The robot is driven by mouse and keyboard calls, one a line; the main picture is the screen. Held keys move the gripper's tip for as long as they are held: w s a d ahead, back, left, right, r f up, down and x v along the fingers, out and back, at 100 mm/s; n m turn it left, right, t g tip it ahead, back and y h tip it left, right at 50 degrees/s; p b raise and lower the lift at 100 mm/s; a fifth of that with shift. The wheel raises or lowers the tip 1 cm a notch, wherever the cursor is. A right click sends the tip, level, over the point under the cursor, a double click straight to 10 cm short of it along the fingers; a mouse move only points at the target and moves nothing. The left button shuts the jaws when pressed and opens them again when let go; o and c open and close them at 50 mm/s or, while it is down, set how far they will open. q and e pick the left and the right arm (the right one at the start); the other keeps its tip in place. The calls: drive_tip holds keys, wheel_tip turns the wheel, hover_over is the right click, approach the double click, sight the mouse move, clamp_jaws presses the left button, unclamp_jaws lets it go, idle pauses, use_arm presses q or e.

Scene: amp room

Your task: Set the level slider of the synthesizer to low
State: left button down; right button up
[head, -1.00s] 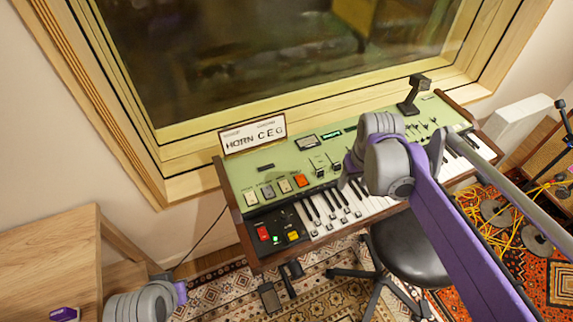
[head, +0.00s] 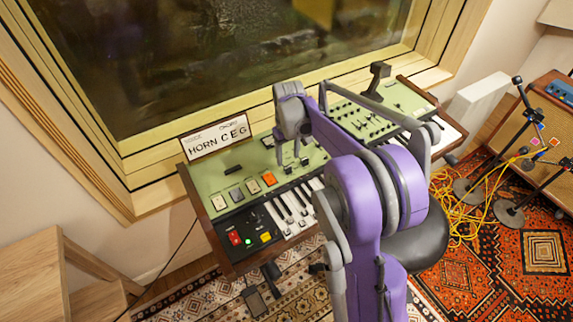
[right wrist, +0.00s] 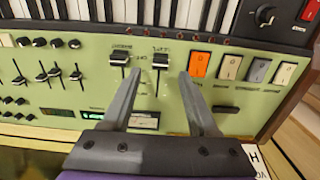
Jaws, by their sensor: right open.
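The synthesizer (head: 215,172) is a green panel with wooden ends and a keyboard, standing below the window. Two small black sliders are side by side on its panel; in the right wrist view these are the left slider (right wrist: 119,59) and the right slider (right wrist: 161,60). Their labels are too blurred to tell which is the level slider. My right gripper (head: 291,136) is open above this part of the panel. In the right wrist view its fingertips (right wrist: 160,74) are on either side of the right slider, with no visible contact. My left gripper is out of view.
An orange switch (right wrist: 199,64) and several pale switches lie beside the sliders. A sign reading HORN C E G (head: 217,137) stands at the panel's back edge. A black stool (head: 418,240) is in front, and yellow cables (head: 462,212) lie on the rug at right.

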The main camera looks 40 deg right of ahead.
sight(288, 167)
drive_tip(key=shift+f, duration=2.4)
clamp_jaws()
drive_tip(key=shift+w, duration=0.1)
